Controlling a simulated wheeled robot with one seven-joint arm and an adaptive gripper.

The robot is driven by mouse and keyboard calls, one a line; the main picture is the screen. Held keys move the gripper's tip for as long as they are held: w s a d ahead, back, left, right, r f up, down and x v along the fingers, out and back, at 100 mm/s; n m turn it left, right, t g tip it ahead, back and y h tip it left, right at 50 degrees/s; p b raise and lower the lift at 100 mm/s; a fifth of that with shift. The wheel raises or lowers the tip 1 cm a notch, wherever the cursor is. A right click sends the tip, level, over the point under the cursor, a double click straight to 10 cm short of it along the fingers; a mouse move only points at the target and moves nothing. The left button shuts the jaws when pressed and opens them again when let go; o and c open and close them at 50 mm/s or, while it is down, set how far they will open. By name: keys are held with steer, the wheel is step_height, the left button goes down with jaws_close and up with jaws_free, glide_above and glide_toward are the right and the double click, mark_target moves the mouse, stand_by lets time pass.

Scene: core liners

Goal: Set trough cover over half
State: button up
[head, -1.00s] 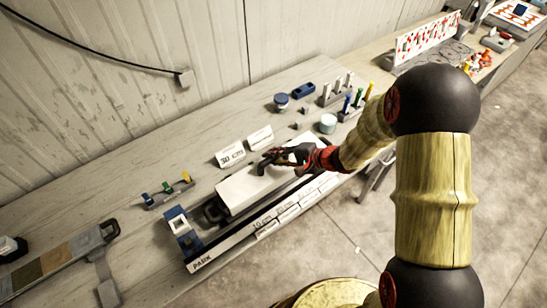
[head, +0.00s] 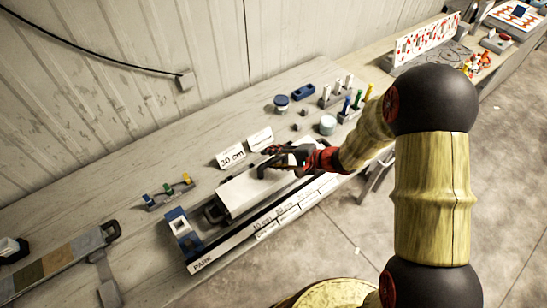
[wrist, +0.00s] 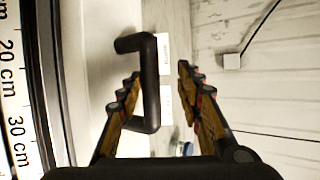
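The trough cover (head: 244,193) is a long white block with dark handles, seen in the head view lying along the long trough (head: 225,248) with its PARK and centimetre labels. In the wrist view, a dark bar handle (wrist: 150,85) stands on the pale cover surface (wrist: 105,75). My gripper (head: 268,160) is over the cover's far part. In the wrist view its fingers (wrist: 158,76) are apart, with the handle showing between them, nearer the left finger. I cannot tell whether either finger touches it. My gripper hides part of the cover's far end.
A "30 cm" card (head: 231,156) and another white card (head: 260,139) stand just behind the cover. A small rack with coloured pieces (head: 168,192) is at left. Marker racks (head: 352,106) and round pots (head: 328,125) are at the back right. Bare table lies behind the cards.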

steer(key=shift+d+r+p, duration=0.1)
steer(key=shift+r+p, duration=0.3)
steer(key=shift+r, duration=0.25)
steer(key=v, duration=1.2)
steer(key=s+a+r+n+g+h, duration=0.35)
steer(key=s+r+n, duration=0.25)
steer(key=s+r, duration=0.45)
steer(key=s+d+r+n+t+h, duration=0.3)
steer(key=s+d+r+h, duration=0.4)
steer(key=s, duration=0.5)
steer(key=d+r, duration=0.2)
steer(key=d, duration=0.1)
steer(key=shift+d, duration=0.4)
step_height(320, 180, down, 9)
steer(key=b, duration=1)
steer(key=shift+f, duration=0.25)
